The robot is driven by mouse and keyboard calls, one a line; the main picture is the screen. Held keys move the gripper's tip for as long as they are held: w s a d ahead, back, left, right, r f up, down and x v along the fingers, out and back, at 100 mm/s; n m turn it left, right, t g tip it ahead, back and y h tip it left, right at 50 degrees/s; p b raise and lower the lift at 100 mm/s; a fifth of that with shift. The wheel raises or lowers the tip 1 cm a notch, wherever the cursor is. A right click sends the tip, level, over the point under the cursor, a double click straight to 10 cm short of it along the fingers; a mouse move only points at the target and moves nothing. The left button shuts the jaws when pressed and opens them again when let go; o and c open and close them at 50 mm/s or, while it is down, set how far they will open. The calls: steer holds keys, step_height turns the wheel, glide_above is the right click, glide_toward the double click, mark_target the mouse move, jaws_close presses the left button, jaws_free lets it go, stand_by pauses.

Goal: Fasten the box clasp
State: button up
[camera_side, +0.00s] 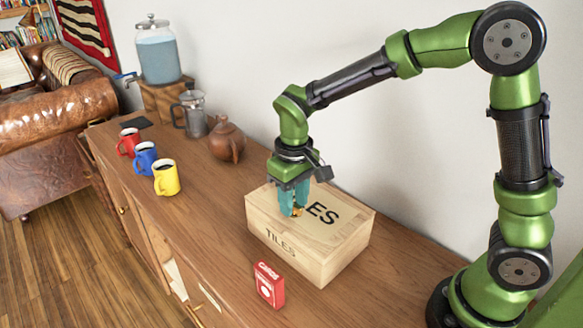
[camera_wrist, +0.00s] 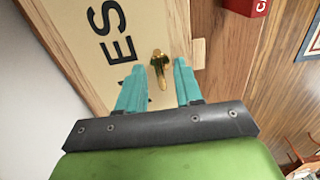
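The wooden box (camera_side: 340,250) marked TILES stands on the wooden cabinet, and its top (camera_wrist: 85,55) looks closed. A small brass clasp (camera_wrist: 158,68) lies on the top near one edge; in the side view it shows as a gold speck (camera_side: 297,212) by my fingertips. My gripper (camera_side: 293,210) points down over the box top. In the wrist view my gripper (camera_wrist: 159,64) has its two teal fingers apart, with the clasp in the gap between them. I cannot tell whether the fingertips touch the box. How the clasp engages is too small to tell.
A red card box (camera_side: 269,284) stands in front of the box. Red (camera_side: 129,142), blue (camera_side: 145,157) and yellow (camera_side: 166,177) mugs, a teapot (camera_side: 227,141), a French press (camera_side: 191,113) and a water dispenser (camera_side: 158,55) stand farther left. The wall is behind.

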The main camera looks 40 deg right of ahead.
jaws_close()
steer(key=shift+m, duration=0.3)
steer(key=m, duration=0.3)
steer(key=shift+m, duration=0.4)
steer(key=m, duration=0.9)
steer(key=shift+m, duration=2.2)
